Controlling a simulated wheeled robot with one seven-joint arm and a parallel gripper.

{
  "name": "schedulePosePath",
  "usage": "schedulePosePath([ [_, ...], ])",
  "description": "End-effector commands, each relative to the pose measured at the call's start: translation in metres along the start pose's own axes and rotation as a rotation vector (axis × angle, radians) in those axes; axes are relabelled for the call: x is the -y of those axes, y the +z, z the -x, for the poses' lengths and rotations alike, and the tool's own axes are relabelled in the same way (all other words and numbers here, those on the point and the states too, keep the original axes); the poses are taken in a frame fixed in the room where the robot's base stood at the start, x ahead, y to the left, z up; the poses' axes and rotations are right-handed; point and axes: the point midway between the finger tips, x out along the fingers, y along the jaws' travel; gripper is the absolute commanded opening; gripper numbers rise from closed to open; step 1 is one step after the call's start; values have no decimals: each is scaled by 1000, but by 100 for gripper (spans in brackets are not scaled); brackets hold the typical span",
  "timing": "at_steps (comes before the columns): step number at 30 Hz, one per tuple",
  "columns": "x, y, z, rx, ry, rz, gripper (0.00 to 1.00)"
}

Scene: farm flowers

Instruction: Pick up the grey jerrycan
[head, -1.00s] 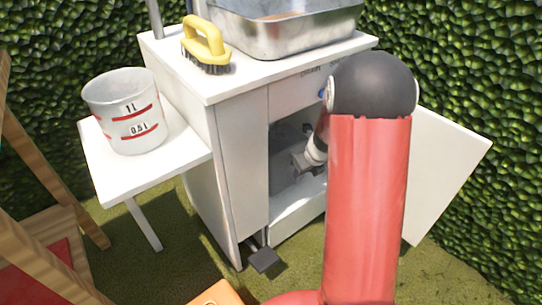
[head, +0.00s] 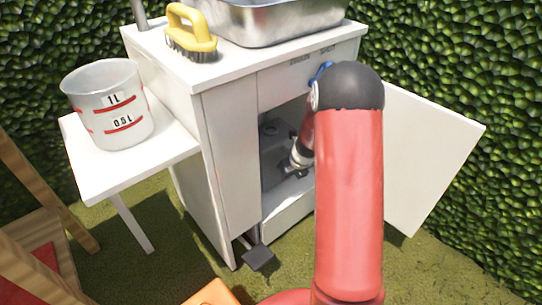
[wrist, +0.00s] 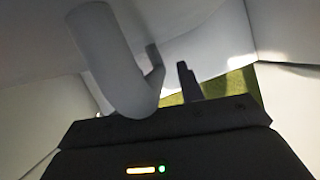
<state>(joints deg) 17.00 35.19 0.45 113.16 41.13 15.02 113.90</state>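The grey jerrycan (head: 272,150) stands inside the open white cabinet in the head view, in shadow on the left of the opening. My gripper (head: 294,163) reaches into the cabinet at the jerrycan's right side, close to it. Contact between them cannot be made out, and my arm hides part of the opening. In the wrist view, one dark finger (wrist: 188,80) stands up from the gripper body. A thick curved grey pipe (wrist: 102,55) crosses in front and may hide the other finger. The jerrycan cannot be identified in that view.
The cabinet door (head: 430,150) stands open at the right. A metal basin (head: 275,22) and a yellow brush (head: 190,30) are on the cabinet top (head: 245,65). A measuring bucket (head: 108,105) stands on a white side shelf (head: 130,172). Hedges close off the back.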

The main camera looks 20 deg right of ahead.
Motion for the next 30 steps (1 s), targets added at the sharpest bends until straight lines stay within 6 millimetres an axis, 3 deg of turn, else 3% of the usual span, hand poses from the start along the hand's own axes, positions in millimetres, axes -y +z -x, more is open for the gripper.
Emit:
schedulePosePath([
  [1, 0, 0, 0, 0, 0, 0, 31],
  [8, 0, 0, 0, 0, 0, 0, 0],
  [30, 0, 0, 0, 0, 0, 1, 0],
])
